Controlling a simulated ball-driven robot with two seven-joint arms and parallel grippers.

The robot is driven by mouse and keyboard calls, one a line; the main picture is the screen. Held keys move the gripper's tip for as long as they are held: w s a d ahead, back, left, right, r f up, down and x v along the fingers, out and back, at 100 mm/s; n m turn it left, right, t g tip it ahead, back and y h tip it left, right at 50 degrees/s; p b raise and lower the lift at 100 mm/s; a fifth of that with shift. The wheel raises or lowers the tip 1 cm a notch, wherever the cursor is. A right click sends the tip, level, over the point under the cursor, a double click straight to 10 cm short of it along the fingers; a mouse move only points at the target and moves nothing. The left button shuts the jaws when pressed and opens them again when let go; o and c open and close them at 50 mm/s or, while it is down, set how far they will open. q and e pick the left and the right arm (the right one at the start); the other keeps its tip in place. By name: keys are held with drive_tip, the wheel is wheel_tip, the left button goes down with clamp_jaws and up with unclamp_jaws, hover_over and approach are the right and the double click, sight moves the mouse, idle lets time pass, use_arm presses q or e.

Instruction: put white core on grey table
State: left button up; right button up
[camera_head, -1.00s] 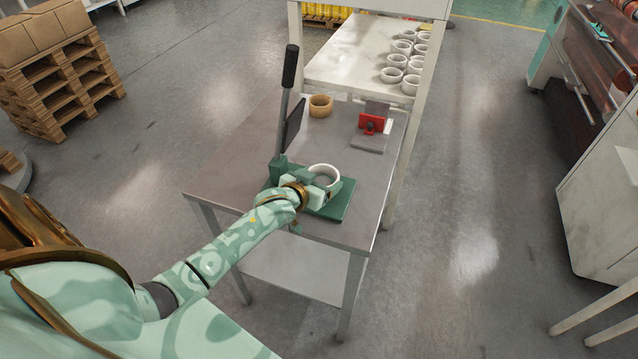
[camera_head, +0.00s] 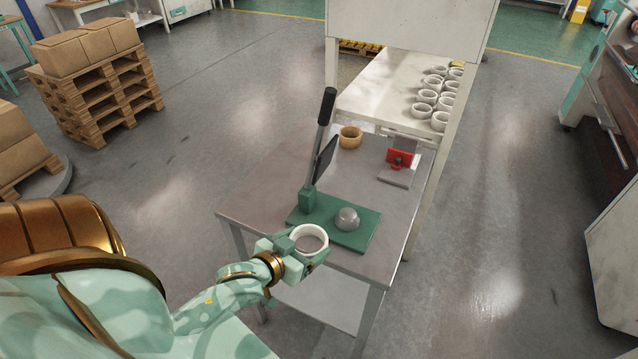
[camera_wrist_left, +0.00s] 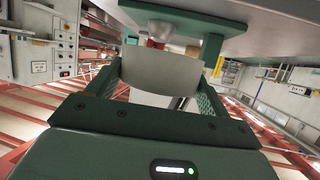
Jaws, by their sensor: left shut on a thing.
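The white core (camera_head: 309,239) is a short ring, held in my left gripper (camera_head: 308,246) near the front edge of the grey table (camera_head: 260,200). In the left wrist view the core (camera_wrist_left: 160,72) sits between the two green fingers, which are shut on it. Behind the core stands a green lever press (camera_head: 350,238) with a grey round post (camera_head: 347,219) that is bare. The core is apart from the post. My right gripper does not show.
On the grey table are a brown ring (camera_head: 350,137) and a red device (camera_head: 399,159) on a grey plate. A black-handled lever (camera_head: 326,108) rises from the press. A pale shelf behind holds several white cores (camera_head: 427,97). The table's left part is clear.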

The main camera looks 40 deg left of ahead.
use_arm(q)
drive_tip(key=shift+s, duration=0.5)
